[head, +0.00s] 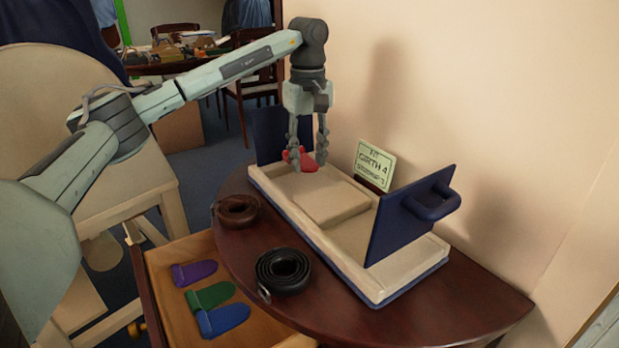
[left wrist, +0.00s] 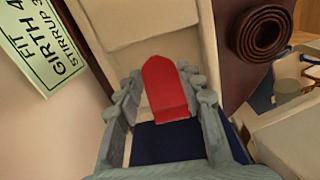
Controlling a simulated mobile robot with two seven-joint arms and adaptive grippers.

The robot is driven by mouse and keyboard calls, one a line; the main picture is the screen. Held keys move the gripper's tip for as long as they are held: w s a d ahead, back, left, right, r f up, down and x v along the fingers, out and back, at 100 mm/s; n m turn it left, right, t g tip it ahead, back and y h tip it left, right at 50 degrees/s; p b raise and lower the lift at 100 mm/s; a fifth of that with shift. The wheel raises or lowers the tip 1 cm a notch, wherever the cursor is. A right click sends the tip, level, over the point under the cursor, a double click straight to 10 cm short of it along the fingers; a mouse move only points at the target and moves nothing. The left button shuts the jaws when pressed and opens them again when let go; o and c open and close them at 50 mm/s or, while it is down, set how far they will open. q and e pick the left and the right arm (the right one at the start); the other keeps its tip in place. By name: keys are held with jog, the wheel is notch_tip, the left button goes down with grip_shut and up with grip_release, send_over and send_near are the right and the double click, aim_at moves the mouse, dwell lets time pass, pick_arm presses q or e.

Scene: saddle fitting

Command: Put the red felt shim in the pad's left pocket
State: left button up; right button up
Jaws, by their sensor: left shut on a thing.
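The red felt shim (head: 306,161) is between the fingers of my left gripper (head: 306,158), which is shut on it above the far left end of the cream pad (head: 357,236). In the left wrist view the shim (left wrist: 165,82) extends out from between the fingers (left wrist: 162,100), its rounded end pointing away over the cream surface. A navy flap (head: 270,136) stands upright at the pad's left end, partly behind the gripper. The left pocket's opening cannot be made out. My right gripper is not in view.
A navy flap with a handle (head: 410,218) stands at the pad's right end. A sign (head: 374,163) stands behind the pad. A brown coiled strap (head: 236,210) and a black one (head: 283,271) lie in front. An open drawer (head: 170,318) holds purple, green and blue shims.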

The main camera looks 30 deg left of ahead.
aim_at(308, 168)
pick_arm(q)
jog(key=shift+f, duration=2.7)
jog(key=shift+f, duration=0.2)
jog(key=o, duration=0.8)
notch_tip(308, 168, up, 12)
jog(key=shift+r, duration=0.25)
